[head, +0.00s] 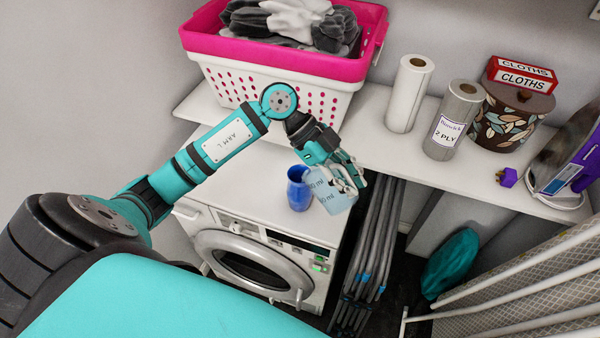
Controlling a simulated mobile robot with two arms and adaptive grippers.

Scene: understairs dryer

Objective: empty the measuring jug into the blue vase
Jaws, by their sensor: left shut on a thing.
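The blue vase (298,190) stands upright on the white top of the washing machine, near its front edge. The measuring jug (328,190) is clear pale blue with "ml" markings and is directly right of the vase. My left gripper (347,179) is shut on the jug at its right side. The jug looks tilted, with its upper left part close to the vase's mouth. I cannot tell whether they touch. The jug's contents cannot be made out. My right gripper is not in view.
A pink and white laundry basket (268,75) stands on the shelf behind. Paper rolls (408,95), a patterned tin (508,118) and a purple object (508,177) are along the shelf to the right. Folded grey racks (368,255) stand beside the machine (262,262).

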